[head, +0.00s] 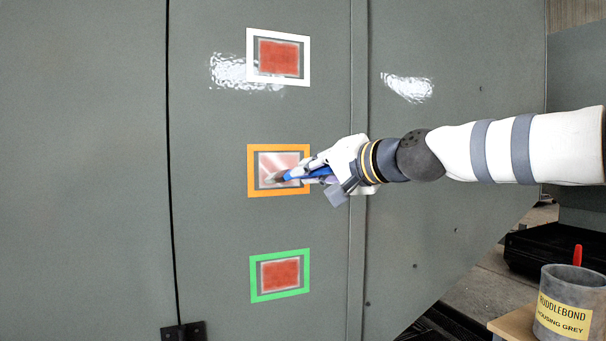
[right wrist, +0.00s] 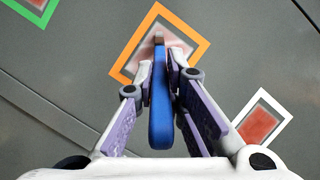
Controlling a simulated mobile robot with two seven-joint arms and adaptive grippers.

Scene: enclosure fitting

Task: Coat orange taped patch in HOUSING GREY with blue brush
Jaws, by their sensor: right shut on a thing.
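The orange taped patch (head: 250,171) is the middle one of three on the grey panel. Inside its tape the red looks pale and streaked with whitish grey. My right gripper (head: 318,172) is shut on the blue brush (head: 293,174), and the bristle end touches or nearly touches the patch's lower left. In the right wrist view the blue brush handle (right wrist: 161,105) lies between the fingers, its tip over the orange frame's inside (right wrist: 115,72). The HOUSING GREY pot (head: 567,310) stands at the lower right with a red handle sticking out. My left gripper is out of view.
A white taped red patch (head: 250,55) is above and a green taped red patch (head: 254,283) below. A vertical panel seam (head: 357,260) runs just right of the patches. The pot stands on a wooden surface (head: 506,326).

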